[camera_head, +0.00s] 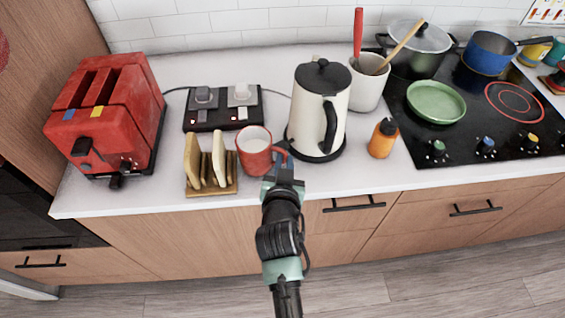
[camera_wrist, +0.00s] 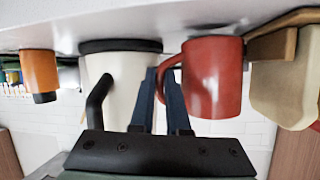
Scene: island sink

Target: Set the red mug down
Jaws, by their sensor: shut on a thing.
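The red mug (camera_head: 257,158) is upright at the front of the white counter, between the toast rack and the kettle, with pale contents or a pale inside. My gripper (camera_head: 281,168) reaches in from the front and is shut on the mug's handle, on the mug's right side. In the wrist view, which is upside down, the mug (camera_wrist: 215,80) is beside my fingers (camera_wrist: 161,85), with its handle between them. Its base is at or very near the counter; I cannot tell whether it touches.
The white kettle (camera_head: 302,108) stands close right of the mug, and the wooden toast rack (camera_head: 212,187) with bread close left. An orange bottle (camera_head: 382,140) is right of the kettle. A switch box (camera_head: 220,117) lies behind the mug. A red toaster (camera_head: 110,115) stands far left.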

